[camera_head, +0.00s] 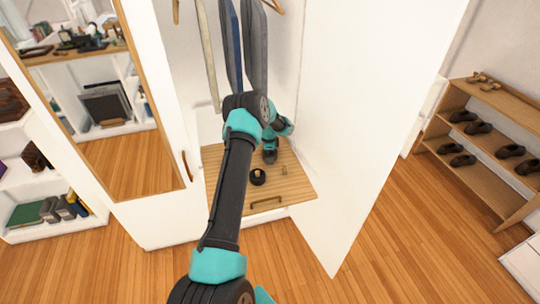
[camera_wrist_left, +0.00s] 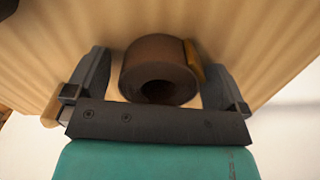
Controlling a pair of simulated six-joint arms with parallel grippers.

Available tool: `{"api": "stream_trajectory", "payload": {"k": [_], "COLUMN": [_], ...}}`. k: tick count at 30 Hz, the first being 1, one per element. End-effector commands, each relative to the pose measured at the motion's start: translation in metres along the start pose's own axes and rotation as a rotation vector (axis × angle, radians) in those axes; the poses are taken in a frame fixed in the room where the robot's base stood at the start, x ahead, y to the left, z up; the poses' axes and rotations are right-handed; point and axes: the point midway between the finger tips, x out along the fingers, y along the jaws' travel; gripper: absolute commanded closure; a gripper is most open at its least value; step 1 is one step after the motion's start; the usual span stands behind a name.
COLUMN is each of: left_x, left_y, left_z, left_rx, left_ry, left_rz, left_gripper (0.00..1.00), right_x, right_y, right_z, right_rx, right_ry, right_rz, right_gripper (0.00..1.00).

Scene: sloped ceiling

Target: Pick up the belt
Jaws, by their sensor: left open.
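The belt (camera_head: 258,177) is a dark brown coil on the wooden drawer top (camera_head: 225,180) inside the open wardrobe. In the left wrist view the coiled belt (camera_wrist_left: 158,68) shows its round central hole, with a gold-tan piece at its right side. My left gripper (camera_head: 270,158) reaches down into the wardrobe, close to the belt in the head view. In the left wrist view my left gripper (camera_wrist_left: 157,80) is open, its fingers apart on either side of the coil. I cannot tell whether either finger touches it. My right gripper is out of view.
Clothes (camera_head: 233,45) hang above the drawer. The white wardrobe door (camera_head: 360,120) stands open at the right, and a mirror door (camera_head: 120,120) is at the left. A shoe rack (camera_head: 470,180) stands at far right. Wooden floor is clear in front.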

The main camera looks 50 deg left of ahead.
Motion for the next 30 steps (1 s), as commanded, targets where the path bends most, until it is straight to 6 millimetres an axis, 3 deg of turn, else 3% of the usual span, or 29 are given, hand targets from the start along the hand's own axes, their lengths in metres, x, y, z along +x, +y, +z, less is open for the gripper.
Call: {"api": "stream_trajectory", "payload": {"k": [2, 18, 26, 30], "left_x": [0.000, -0.001, -0.002, -0.013], "left_y": [0.000, 0.000, 0.000, -0.001], "left_z": [0.000, 0.000, 0.000, 0.000], "left_rx": [0.000, 0.000, 0.000, 0.000], "left_ry": [0.000, 0.000, 0.000, 0.001], "left_rz": [0.000, -0.001, -0.001, -0.003], "left_gripper": [0.03, 0.53, 0.53, 0.53], "right_x": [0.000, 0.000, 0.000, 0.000], "right_y": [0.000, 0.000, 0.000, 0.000], "right_z": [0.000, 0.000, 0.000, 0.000], "right_rx": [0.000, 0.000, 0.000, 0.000], "right_ry": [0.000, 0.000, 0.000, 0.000], "right_rz": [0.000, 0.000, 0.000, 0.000], "right_gripper": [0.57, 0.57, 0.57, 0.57]}}
